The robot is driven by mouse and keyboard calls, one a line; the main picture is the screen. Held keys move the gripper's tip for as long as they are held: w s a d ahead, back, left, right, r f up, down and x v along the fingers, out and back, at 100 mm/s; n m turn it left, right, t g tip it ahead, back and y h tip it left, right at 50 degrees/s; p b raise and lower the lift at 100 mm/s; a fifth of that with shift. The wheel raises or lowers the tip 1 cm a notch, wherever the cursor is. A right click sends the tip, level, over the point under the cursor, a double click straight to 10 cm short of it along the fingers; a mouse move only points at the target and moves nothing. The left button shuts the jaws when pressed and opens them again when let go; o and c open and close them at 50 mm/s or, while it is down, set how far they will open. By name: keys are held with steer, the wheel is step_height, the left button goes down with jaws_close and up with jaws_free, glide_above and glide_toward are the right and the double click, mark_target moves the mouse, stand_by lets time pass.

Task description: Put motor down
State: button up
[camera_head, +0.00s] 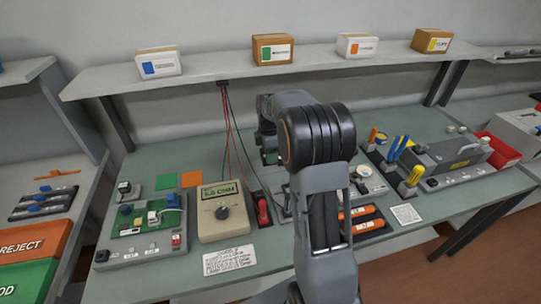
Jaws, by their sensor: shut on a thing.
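My gripper (270,158) is at the far side of the green worktable (210,275), behind my arm's elbow, pointing down. It is small and dark here, and the arm covers part of it. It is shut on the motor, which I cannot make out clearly. Whether the motor touches the table or a fixture is hidden.
A meter with a dial (222,210) and a board fixture (145,230) stand left of my arm. Orange-marked parts (362,220), a grey tool block (455,160) and a red bin (500,150) lie to the right. A shelf (210,77) with boxes runs above the back.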

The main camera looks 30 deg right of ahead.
steer(key=w+d+f, duration=0.1)
steer(key=w+f, duration=0.1)
steer(key=w+d+f+p, duration=0.1)
steer(key=w+f, duration=0.1)
steer(key=w, duration=0.1)
steer(key=w+d+f, duration=0.1)
steer(key=w+f, duration=0.1)
steer(key=f, duration=0.1)
steer(key=shift+w+d+p, duration=0.1)
steer(key=shift+w+p, duration=0.2)
steer(key=shift+p, duration=0.1)
steer(key=shift+w+f, duration=0.1)
steer(key=shift+f, duration=0.25)
steer(key=shift+d+f, duration=0.1)
steer(key=shift+f, duration=1.3)
steer(key=shift+f, duration=0.15)
